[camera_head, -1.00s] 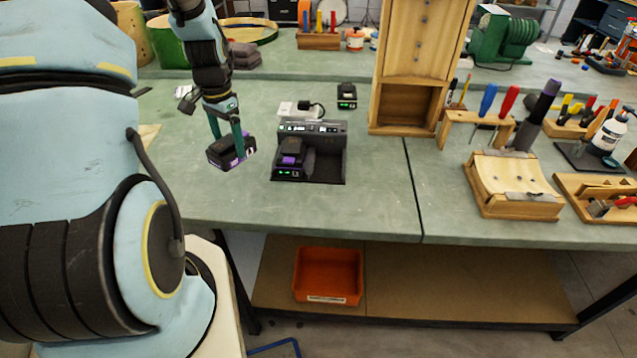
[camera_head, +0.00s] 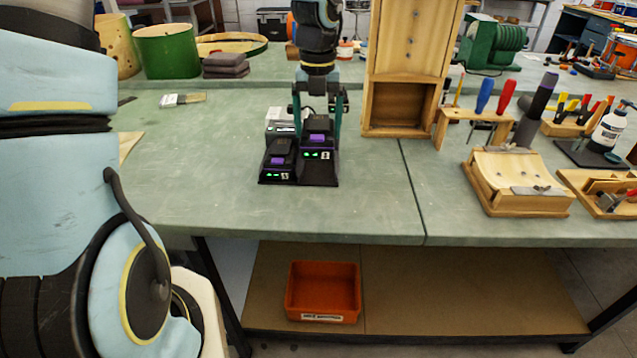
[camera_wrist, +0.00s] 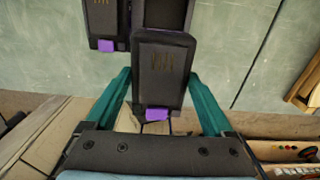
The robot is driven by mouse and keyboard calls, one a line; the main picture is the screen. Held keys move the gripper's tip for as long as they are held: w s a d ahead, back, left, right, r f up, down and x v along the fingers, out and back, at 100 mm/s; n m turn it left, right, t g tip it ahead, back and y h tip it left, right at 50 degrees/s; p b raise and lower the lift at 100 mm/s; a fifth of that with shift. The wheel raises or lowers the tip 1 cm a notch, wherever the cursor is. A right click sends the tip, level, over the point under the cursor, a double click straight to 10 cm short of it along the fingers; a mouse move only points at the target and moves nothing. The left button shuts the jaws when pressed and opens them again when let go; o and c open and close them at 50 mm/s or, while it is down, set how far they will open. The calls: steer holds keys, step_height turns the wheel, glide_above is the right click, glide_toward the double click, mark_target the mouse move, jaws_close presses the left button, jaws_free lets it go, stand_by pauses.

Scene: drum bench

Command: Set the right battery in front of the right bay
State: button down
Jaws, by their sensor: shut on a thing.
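The black charger (camera_head: 321,178) stands on the bench. A black battery with a purple tab (camera_head: 279,160) sits in its left bay; its top also shows in the wrist view (camera_wrist: 103,22). My gripper (camera_head: 318,112) is shut on a second black battery with a purple tab (camera_head: 318,136), the right one, over the charger's right side. In the wrist view this battery (camera_wrist: 163,70) lies between the teal fingers. It looks higher than the left battery. The right bay is mostly hidden behind it, and I cannot tell whether battery and charger touch.
A wooden cabinet (camera_head: 408,40) stands close to the right of the charger. A brush (camera_head: 184,99) lies at the back left. An orange bin (camera_head: 323,291) is on the shelf below. The bench in front and left of the charger is clear.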

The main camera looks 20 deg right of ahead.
step_height(320, 180, down, 10)
steer(key=shift+s+r+p, duration=0.1)
steer(key=shift+r+p, duration=0.05)
steer(key=shift+p, duration=0.35)
jaws_free()
step_height(320, 180, up, 12)
steer(key=shift+r+b, duration=0.1)
steer(key=shift+b, duration=0.6)
